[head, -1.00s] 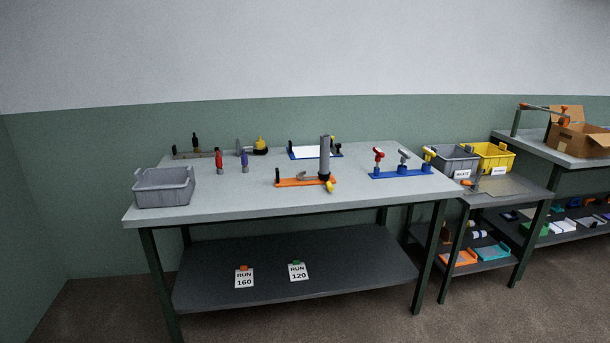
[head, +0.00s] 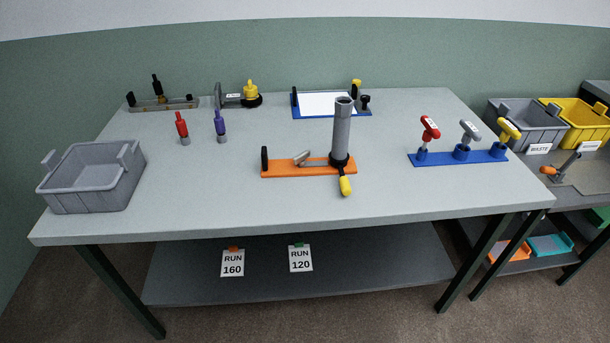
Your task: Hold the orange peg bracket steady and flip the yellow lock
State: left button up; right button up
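The orange peg bracket (head: 290,168) lies on the grey table, near the middle of its front half. It has a short black post at its left end and a small grey lever-like part on its top. A tall grey tube (head: 341,132) stands upright at its right end in a black collar. The yellow lock (head: 345,185) is a yellow-tipped handle at the foot of the tube, pointing toward the table's front edge. Neither of my grippers shows in the head view.
A grey bin (head: 95,180) stands at the table's left end. A blue rack (head: 455,158) with red, grey and yellow handles stands right. The table (head: 240,210) is clear around the bracket's front.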

aim_at(344, 184)
jog(key=i+l+u, duration=0.1)
jog(key=i, duration=0.3)
jog(key=i+l, duration=0.25)
jog(key=i, duration=0.15)
jog(key=i+u, duration=0.05)
